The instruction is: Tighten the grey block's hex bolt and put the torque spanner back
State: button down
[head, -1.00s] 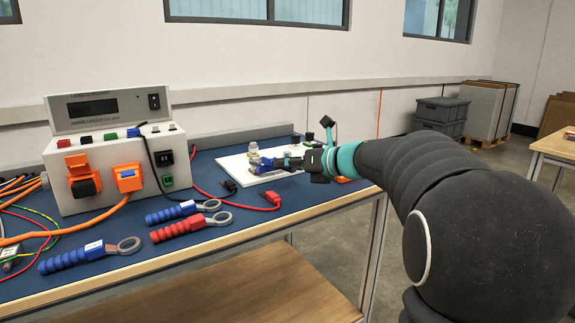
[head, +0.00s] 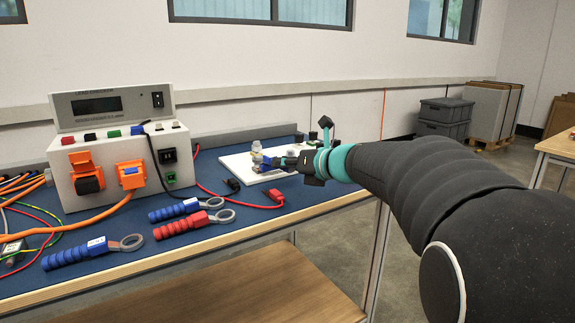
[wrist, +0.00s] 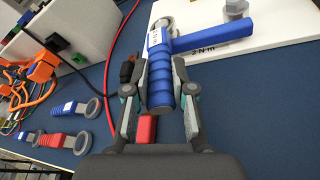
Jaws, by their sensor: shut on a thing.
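My gripper (wrist: 163,72) is shut on the blue ribbed handle of a torque spanner (wrist: 160,98), low over the white board (wrist: 278,40). The spanner's grey ring head points away from me in the wrist view; whether it sits around a bolt I cannot tell. A blue bar (wrist: 212,38) reaches right from beside the head, above a "2 N·m" label. A grey bolt on a round base (wrist: 236,10) stands at the top right. In the head view my gripper (head: 292,163) is at the board's right part, beside a small pale grey fitting (head: 257,151). The grey block cannot be made out clearly.
Two blue spanners (head: 78,257) (head: 175,211) and a red one (head: 180,227) lie on the blue mat. A tester box (head: 110,165) with orange plugs stands left. Red and black leads (head: 270,200) lie near the board's front.

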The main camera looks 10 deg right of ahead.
jog(key=shift+s+a+f+m+h, duration=0.2)
jog(key=shift+a+m+h, duration=0.1)
jog(key=shift+a+h, duration=0.1)
jog(key=shift+s+a+m+t+h+b, duration=0.2)
jog(key=shift+a+m+t+h+b, duration=0.1)
jog(key=shift+a+m+t+h, duration=0.3)
jog(key=shift+f, duration=0.1)
dwell(0.3)
jog(key=shift+s+a+m+h, duration=0.15)
jog(key=shift+a+m+h, duration=0.45)
jog(key=shift+h, duration=0.3)
jog(key=shift+a, duration=0.1)
